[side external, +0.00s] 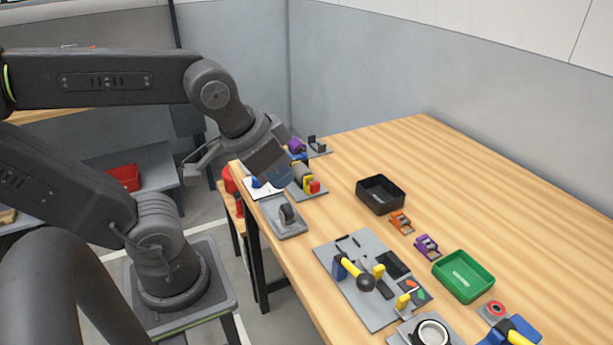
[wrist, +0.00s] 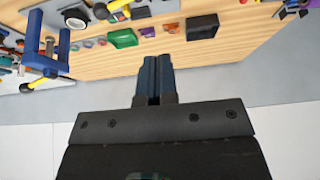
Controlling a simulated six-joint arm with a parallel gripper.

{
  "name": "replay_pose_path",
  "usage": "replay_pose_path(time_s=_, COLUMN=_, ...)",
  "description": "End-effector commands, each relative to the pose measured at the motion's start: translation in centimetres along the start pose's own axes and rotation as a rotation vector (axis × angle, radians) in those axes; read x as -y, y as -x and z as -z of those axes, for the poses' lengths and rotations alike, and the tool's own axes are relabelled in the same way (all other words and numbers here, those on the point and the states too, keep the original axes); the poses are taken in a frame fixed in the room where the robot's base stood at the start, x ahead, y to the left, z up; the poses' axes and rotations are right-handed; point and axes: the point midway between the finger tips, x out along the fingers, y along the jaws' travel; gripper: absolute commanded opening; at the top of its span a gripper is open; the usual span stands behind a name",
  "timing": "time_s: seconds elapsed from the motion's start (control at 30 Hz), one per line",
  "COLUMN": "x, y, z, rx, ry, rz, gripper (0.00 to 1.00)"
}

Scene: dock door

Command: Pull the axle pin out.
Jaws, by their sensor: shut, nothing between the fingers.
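A blue fork-shaped bracket (wrist: 63,48) stands at the left of the wrist view. A yellow bar (wrist: 35,85) shows at its end; it may be the axle pin, but I cannot tell for sure. In the side external view the bracket (side external: 520,327) is cut off at the bottom right, with a yellow part (side external: 518,338) by it. My gripper (side external: 284,178) is at the table's far left, well away from the bracket. Its dark blue fingers (wrist: 154,76) are together and empty.
A grey board (side external: 340,265) holds a yellow bar and a dark round knob (side external: 365,282). A green tray (side external: 463,276) and a black tray (side external: 381,194) stand on the table, with orange (side external: 401,223) and purple (side external: 427,246) pieces between. Bare wood lies behind them.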

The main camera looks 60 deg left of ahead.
Motion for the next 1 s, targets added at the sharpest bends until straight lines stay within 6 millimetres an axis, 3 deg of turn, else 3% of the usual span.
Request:
replay_pose_path(time_s=0.47, x=0.0, y=0.0, z=0.0, rx=0.0, ry=0.0, rz=0.0, gripper=0.0)
replay_pose_path(time_s=0.63, x=0.3, y=-0.1, z=0.5, rx=0.011, ry=0.034, rz=0.006, gripper=0.13)
replay_pose_path(time_s=0.77, x=1.5, y=-0.9, z=2.6, rx=0.065, ry=0.19, rz=0.034, gripper=0.26)
replay_pose_path(time_s=1.0, x=7.2, y=-5.0, z=8.6, rx=0.21, ry=0.712, rz=0.145, gripper=0.49)
